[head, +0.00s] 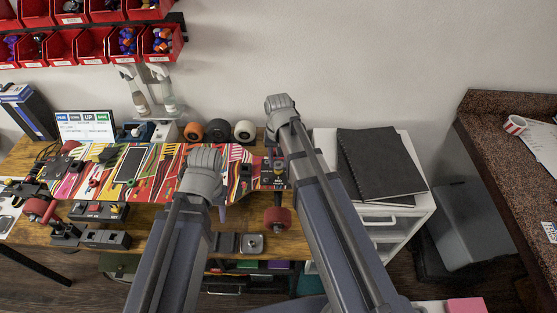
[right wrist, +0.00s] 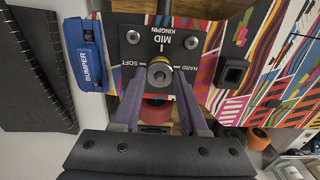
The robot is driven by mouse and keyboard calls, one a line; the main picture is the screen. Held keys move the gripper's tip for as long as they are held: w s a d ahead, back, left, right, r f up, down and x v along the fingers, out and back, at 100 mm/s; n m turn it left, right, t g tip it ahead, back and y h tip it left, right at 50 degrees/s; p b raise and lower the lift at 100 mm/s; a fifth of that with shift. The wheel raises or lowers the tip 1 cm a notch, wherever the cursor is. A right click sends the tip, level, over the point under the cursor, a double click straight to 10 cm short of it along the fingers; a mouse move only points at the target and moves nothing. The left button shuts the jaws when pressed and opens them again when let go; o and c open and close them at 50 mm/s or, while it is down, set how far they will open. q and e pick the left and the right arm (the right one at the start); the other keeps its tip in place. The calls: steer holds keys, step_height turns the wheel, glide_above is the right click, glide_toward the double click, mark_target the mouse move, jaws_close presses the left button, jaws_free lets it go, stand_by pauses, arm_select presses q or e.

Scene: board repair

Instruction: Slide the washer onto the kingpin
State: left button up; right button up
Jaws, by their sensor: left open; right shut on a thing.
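The skateboard deck (head: 160,172) lies across the workbench with bright stripes. In the right wrist view a black plate marked MID KINGPIN (right wrist: 165,42) has SOFT and HARD at its sides. My right gripper (right wrist: 160,82) is shut on a silver ring, which looks like the washer (right wrist: 160,70), in front of this plate. A yellowish ring shows just beneath it. The kingpin is not clearly distinct, and I cannot tell whether the washer is around it. My left gripper (head: 222,213) is open at the deck's front edge; its fingers are mostly hidden by its wrist.
A red wheel (head: 277,220) hangs below the deck's right end. A blue BUMPER box (right wrist: 84,55) stands beside the plate. Loose wheels (head: 218,130) stand behind the deck. A black notebook (head: 375,165) lies on the white cabinet at right. Small dark trays (head: 222,243) sit at the bench front.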

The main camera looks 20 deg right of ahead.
steer(key=shift+f, duration=0.1)
stand_by(0.7)
steer(key=shift+f+b, duration=0.25)
steer(key=shift+b, duration=0.1)
steer(key=shift+f, duration=0.15)
stand_by(1.0)
steer(key=o, duration=1.2)
steer(key=shift+c, duration=1)
